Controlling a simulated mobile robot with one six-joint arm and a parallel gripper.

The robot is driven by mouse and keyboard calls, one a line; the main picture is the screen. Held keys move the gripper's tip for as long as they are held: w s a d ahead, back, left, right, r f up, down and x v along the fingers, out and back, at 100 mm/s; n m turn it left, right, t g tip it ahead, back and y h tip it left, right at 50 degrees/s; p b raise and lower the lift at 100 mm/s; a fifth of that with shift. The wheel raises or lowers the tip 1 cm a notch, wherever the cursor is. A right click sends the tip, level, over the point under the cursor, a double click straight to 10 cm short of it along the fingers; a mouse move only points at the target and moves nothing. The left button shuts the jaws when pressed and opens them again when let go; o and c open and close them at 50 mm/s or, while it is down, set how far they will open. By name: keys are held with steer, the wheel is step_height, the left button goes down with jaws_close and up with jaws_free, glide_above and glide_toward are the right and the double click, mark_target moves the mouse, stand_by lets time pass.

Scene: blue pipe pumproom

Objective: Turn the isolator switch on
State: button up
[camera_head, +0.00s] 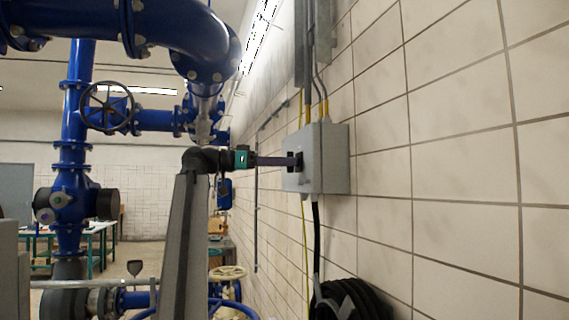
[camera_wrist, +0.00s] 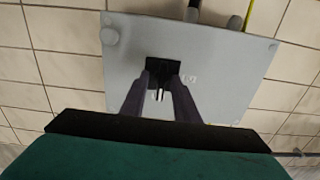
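The isolator switch is a grey box (camera_head: 325,160) on the tiled wall, with a black switch piece (camera_head: 294,161) on its face. In the wrist view the box (camera_wrist: 235,70) fills the upper middle, and the black switch (camera_wrist: 162,67) sits near its centre. My gripper (camera_head: 288,160) reaches the switch from the left. Its two dark fingers (camera_wrist: 160,80) lie on either side of the switch, with a gap between them. A small pale piece (camera_wrist: 157,95) shows in that gap. Contact at the fingertips is too small to tell.
Conduits (camera_head: 314,75) run up from the box. A coiled black hose (camera_head: 350,300) hangs below it. Blue pipes with a handwheel (camera_head: 108,107) stand at the left. The wall right of the box is bare.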

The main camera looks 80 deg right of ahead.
steer(key=shift+w+a, duration=0.1)
steer(key=v, duration=1.3)
steer(key=shift+w+p, duration=0.25)
steer(key=shift+p, duration=0.2)
steer(key=shift+a, duration=0.1)
